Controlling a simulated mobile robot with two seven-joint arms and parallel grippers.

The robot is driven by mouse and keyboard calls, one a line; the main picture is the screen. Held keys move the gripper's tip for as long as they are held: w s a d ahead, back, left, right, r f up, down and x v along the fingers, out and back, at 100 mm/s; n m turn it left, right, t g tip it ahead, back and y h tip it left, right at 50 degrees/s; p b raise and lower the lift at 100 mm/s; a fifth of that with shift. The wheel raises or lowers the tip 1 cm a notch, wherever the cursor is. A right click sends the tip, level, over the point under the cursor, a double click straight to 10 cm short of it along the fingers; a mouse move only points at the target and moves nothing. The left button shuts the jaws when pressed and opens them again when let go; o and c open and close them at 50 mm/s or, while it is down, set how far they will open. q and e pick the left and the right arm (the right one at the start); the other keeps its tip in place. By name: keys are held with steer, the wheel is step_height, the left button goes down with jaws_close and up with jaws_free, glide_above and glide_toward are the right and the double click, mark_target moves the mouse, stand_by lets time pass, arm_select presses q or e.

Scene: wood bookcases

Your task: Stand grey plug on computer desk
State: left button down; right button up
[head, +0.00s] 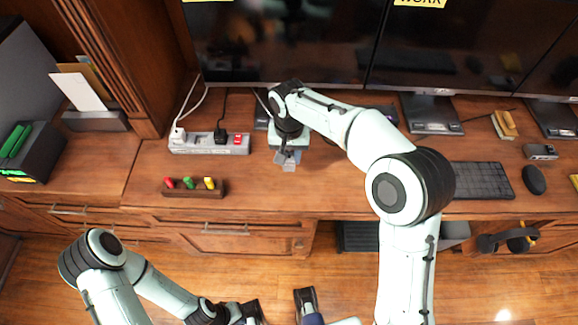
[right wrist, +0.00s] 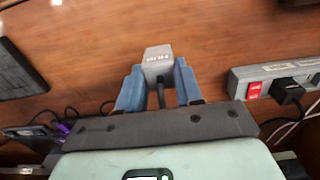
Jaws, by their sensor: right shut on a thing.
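The grey plug (right wrist: 157,64) shows in the right wrist view between the two blue fingertips of my right gripper (right wrist: 158,82). The gripper is shut on it, and a dark cable runs from the plug back between the fingers. In the head view my right gripper (head: 287,160) is over the computer desk (head: 270,190), right of the power strip. I cannot tell whether the plug touches the desk top. My left gripper (head: 252,312) is low at the bottom edge of the head view, away from the desk; its fingers are not clear.
A grey power strip (head: 209,143) with plugs in it lies left of the right gripper. A wooden block with coloured pegs (head: 194,187) sits near the front edge. Monitors stand behind; a keyboard (head: 480,180) and mouse (head: 534,180) lie right. Desk in front of the gripper is clear.

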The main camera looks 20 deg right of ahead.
mark_target(289, 167)
step_height(289, 167, down, 6)
steer(key=shift+r+b, duration=0.15)
steer(key=shift+b, duration=0.15)
steer(key=o, duration=1)
steer(key=shift+o, duration=0.2)
step_height(289, 167, up, 12)
steer(key=shift+r+p, duration=0.1)
steer(key=shift+p, duration=0.8)
steer(key=shift+s, duration=0.1)
